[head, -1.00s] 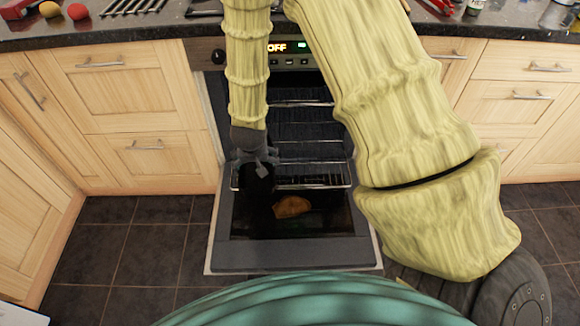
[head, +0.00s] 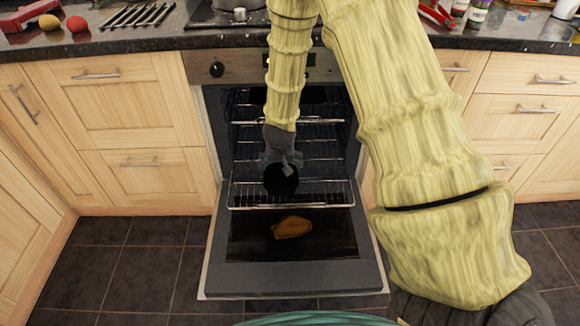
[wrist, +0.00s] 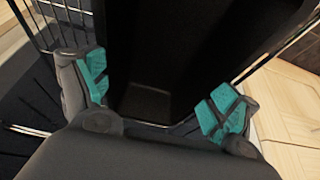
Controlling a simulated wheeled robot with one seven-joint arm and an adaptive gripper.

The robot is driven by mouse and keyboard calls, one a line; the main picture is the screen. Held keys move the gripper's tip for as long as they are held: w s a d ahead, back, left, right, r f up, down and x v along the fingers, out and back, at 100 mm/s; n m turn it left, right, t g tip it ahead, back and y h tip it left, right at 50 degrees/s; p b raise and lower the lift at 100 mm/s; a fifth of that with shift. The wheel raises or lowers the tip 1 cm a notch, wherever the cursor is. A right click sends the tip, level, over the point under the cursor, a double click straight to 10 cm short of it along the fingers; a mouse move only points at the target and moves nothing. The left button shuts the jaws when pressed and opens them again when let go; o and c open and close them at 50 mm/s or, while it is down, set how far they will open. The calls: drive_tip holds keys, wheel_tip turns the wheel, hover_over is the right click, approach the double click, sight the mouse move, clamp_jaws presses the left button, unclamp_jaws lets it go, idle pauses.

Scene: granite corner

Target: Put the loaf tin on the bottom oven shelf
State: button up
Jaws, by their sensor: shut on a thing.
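My gripper (head: 281,163) is shut on the black loaf tin (head: 281,182), in front of the open oven. In the wrist view the dark tin (wrist: 185,45) fills the space between the teal finger pads of my gripper (wrist: 157,95). The bottom oven shelf (head: 325,192) is a wire rack that sticks out over the lowered door. The tin appears over this rack; I cannot tell whether it touches it. My gripper and arm hide part of the oven's inside.
The oven door (head: 290,278) lies open with a brown lump (head: 291,227) on its glass. Higher racks (head: 318,122) are above the bottom one. Wooden cabinets (head: 140,170) flank the oven. The worktop (head: 150,38) above holds food and utensils.

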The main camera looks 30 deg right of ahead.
sight(290, 164)
drive_tip(key=d, duration=0.2)
drive_tip(key=w+d, duration=0.1)
drive_tip(key=shift+w+d+f, duration=0.2)
drive_tip(key=shift+d, duration=0.2)
drive_tip(key=shift+w+d+f+b, duration=0.1)
drive_tip(key=shift+d+f+b, duration=0.15)
drive_tip(key=shift+f+b, duration=0.45)
drive_tip(key=shift+w+d+f+b, duration=0.1)
drive_tip(key=shift+d+f+b, duration=0.2)
drive_tip(key=shift+f, duration=0.8)
drive_tip(key=shift+s+f, duration=0.1)
drive_tip(key=o, duration=1)
drive_tip(key=shift+c, duration=0.2)
drive_tip(key=shift+a, duration=0.1)
drive_tip(key=p+v, duration=0.3)
drive_tip(key=v, duration=0.9)
